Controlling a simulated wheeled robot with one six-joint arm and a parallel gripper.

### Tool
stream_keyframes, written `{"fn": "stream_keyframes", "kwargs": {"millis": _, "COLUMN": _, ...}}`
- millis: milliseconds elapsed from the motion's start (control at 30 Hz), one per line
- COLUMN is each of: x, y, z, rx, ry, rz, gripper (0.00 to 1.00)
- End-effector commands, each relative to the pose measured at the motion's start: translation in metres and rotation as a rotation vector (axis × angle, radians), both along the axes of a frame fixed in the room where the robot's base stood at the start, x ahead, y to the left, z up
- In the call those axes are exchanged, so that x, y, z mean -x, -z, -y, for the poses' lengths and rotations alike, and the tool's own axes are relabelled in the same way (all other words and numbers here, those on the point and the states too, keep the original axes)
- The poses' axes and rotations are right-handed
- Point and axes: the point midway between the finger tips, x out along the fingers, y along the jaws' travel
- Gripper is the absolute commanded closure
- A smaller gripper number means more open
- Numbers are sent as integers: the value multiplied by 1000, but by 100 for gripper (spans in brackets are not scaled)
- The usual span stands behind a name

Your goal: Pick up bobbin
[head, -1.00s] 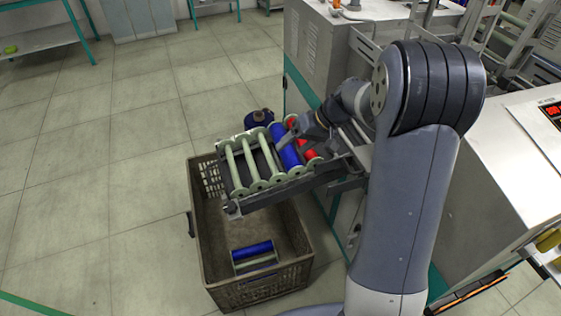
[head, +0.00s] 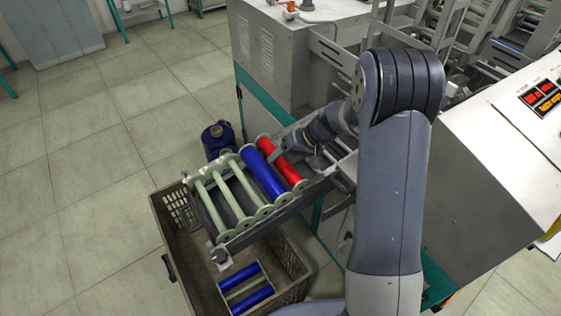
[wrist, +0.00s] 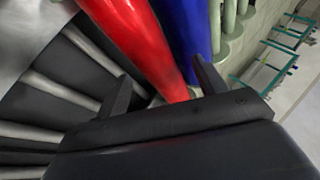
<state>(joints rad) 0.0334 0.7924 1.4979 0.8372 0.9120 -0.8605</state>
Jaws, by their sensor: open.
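The red bobbin (head: 279,159) lies on the slanted rack (head: 284,204), at the end of the row nearest the machine. The blue bobbin (head: 262,174) is beside it, with several pale green bare bobbins (head: 228,199) further left. My gripper (head: 302,158) is at the machine side of the red bobbin. In the wrist view my gripper (wrist: 161,72) is open, with one finger to each side of the red bobbin (wrist: 140,38). The blue bobbin (wrist: 188,38) is just past the right finger. Whether the fingers touch the red bobbin is unclear.
A brown crate (head: 166,218) stands on the floor below the rack, with blue bobbins (head: 252,299) in it. A dark blue container (head: 217,138) stands behind the rack. The grey machine (head: 265,55) is at right; open tiled floor is at left.

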Motion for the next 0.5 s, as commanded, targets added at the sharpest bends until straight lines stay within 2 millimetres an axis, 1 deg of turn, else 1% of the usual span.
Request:
{"fn": "stream_keyframes", "kwargs": {"millis": 100, "x": -1, "y": 7, "z": -5, "rx": 1, "ry": -1, "rz": 0, "gripper": 33}}
{"fn": "stream_keyframes", "kwargs": {"millis": 333, "x": -1, "y": 8, "z": -6, "rx": 1, "ry": 0, "rz": 2, "gripper": 34}}
{"fn": "stream_keyframes", "kwargs": {"millis": 500, "x": -1, "y": 7, "z": -6, "rx": 1, "ry": 0, "rz": 2, "gripper": 48}}
